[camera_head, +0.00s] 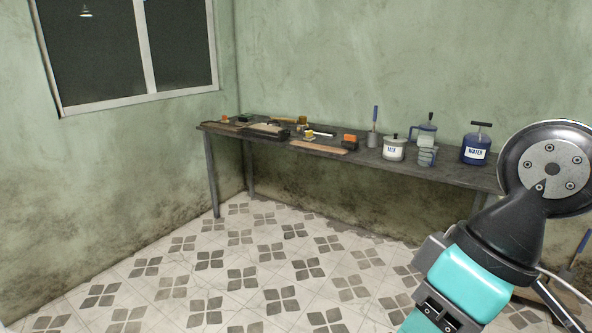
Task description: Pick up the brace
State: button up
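I cannot pick out the brace for sure; the tools on the table are small and far off. A dark workbench (460,178) stands along the back wall. At its left end lie several small tools, among them a dark flat tool (268,131) and an upright piece with a brown top (302,121). A thin light-coloured tool (322,134) lies to their right, and a flat wooden board (318,146) lies at the front edge. My arm shows at the lower right, well in front of the bench; my gripper's fingers are not in view.
An orange-and-black block (350,142), a tool with a blue handle (374,128), a white pot (394,149), a grey-blue jug (426,132), a metal cup (427,156) and a blue water container (476,149) stand further right. The tiled floor (240,285) before the bench is clear.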

aim_at(335, 150)
jog(key=z, duration=0.2)
jog(key=i, duration=2.35)
jog(key=u, duration=0.35)
jog(key=i, duration=1.3)
jog(key=u, duration=0.35)
